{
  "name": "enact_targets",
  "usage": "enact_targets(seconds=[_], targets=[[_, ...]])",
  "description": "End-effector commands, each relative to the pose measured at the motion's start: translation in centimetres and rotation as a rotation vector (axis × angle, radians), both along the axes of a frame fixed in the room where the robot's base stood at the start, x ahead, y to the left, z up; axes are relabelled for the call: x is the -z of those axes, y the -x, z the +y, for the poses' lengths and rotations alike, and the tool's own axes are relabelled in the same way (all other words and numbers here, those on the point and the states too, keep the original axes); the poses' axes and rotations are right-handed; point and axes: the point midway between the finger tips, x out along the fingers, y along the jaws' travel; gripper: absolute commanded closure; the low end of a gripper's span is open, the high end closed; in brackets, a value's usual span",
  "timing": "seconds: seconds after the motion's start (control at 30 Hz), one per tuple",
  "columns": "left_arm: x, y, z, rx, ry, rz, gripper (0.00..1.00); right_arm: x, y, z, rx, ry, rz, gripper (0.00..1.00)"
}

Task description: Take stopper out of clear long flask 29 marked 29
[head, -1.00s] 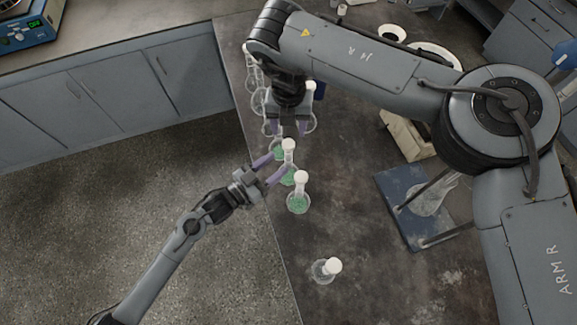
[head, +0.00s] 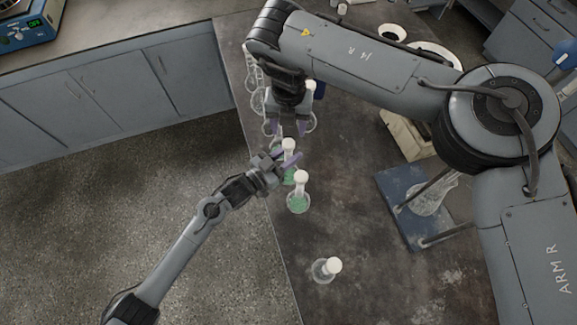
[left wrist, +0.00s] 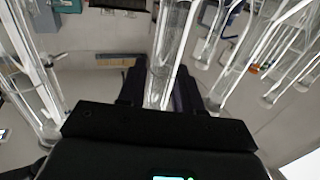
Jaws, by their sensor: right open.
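A long-necked glass flask (head: 289,177) with green liquid and a white stopper (head: 289,145) stands on the dark bench. My left gripper (head: 291,158) is at its neck, below the stopper. In the left wrist view a clear glass neck (left wrist: 164,60) lies between the two dark fingers, which look closed on it. My right gripper (head: 288,130) is open, pointing down just beyond the stopper, apart from it. No number marking is readable on any flask.
Another stoppered green flask (head: 298,203) stands close in front. A clear stoppered flask (head: 325,270) stands nearer. More glassware (head: 257,98) is behind my right gripper. A blue-based stand (head: 405,225) is at right. The bench between is clear.

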Motion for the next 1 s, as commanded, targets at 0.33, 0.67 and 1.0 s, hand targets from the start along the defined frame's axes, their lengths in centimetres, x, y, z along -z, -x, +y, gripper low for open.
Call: enact_targets(seconds=[0.33,0.67,1.0], targets=[[0.01,0.01,0.02,0.000,0.000,0.000,1.00,0.00,0.00,0.00,0.000,0.000,0.000,0.44],[0.01,0.02,0.02,0.000,0.000,0.000,1.00,-0.01,-0.02,-0.01,0.094,0.000,-0.001,0.44],[0.01,0.02,0.02,0.000,0.000,0.000,1.00,-0.09,-0.26,-0.33,0.664,0.008,-0.017,0.44]])
